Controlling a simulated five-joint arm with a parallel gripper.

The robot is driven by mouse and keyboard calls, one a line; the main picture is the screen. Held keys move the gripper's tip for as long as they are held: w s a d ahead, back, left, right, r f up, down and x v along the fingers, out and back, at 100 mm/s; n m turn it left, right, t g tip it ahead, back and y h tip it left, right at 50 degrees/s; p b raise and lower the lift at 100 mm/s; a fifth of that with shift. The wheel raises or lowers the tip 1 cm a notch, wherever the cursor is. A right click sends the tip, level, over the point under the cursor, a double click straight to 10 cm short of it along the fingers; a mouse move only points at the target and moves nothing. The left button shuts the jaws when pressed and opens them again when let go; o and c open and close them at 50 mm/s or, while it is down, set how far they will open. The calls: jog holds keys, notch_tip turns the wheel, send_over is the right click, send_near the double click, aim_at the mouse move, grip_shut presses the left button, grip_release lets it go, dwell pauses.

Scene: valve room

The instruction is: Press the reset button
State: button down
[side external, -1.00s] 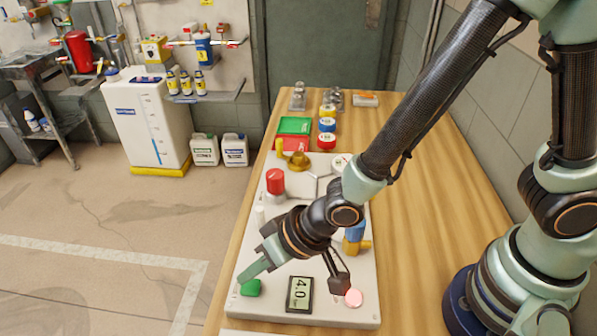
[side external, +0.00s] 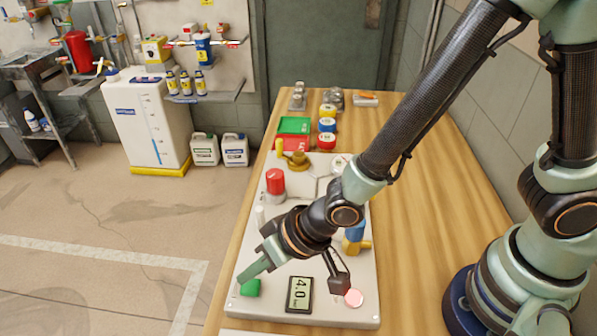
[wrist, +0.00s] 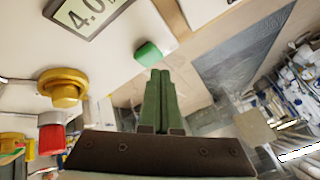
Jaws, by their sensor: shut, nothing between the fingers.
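A green button (side external: 251,288) sits at the near left corner of the light panel (side external: 340,318). It also shows in the wrist view (wrist: 148,53), just beyond my fingertips. No label naming it as the reset button is readable. My gripper (side external: 242,281) is shut and empty, with its fingers slanting down to the left beside the green button. In the wrist view the shut fingers (wrist: 160,72) end very close to the button; I cannot tell whether they touch it. A round pink button (side external: 353,298) lies farther right on the panel.
A display (side external: 299,294) reading 4.0 lies between the two buttons. A red-topped knob (side external: 275,181), a yellow knob (side external: 298,160) and a blue and yellow valve (side external: 356,240) stand farther back on the panel. The wooden table (side external: 430,190) is clear to the right.

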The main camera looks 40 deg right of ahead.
aim_at(254, 288)
jog(key=shift+f, duration=0.1)
jog(key=shift+s+a+f, duration=0.1)
jog(key=shift+f, duration=0.25)
jog(key=shift+f, duration=0.5)
dwell(0.8)
jog(key=shift+r, duration=0.95)
jog(key=shift+r, duration=2.5)
